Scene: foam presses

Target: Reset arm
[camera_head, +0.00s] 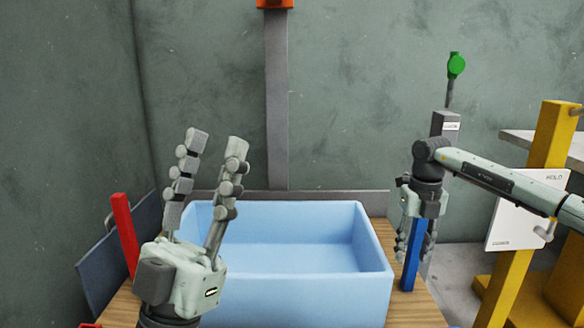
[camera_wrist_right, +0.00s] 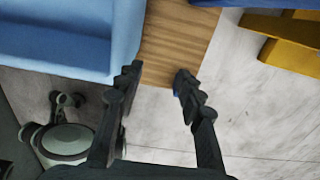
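My left gripper (camera_head: 217,142) is at the left front in the head view. Its two fingers point up and stand apart, with nothing between them. My right gripper (camera_head: 412,252) hangs at the right end of the blue tub (camera_head: 290,296), fingers down. The right wrist view shows its fingers (camera_wrist_right: 158,76) apart with wooden tabletop behind the gap. A blue post (camera_head: 414,258) overlaps the right gripper in the head view. A small blue patch shows beside one fingertip in the wrist view; I cannot tell whether they touch.
The tub looks empty and sits on a wooden table (camera_head: 422,310). A red post (camera_head: 125,236) stands at the left. A grey column with a green-topped rod (camera_head: 456,65) rises behind my right gripper. A yellow frame (camera_head: 545,165) with a white HOLD sign (camera_head: 520,212) stands right.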

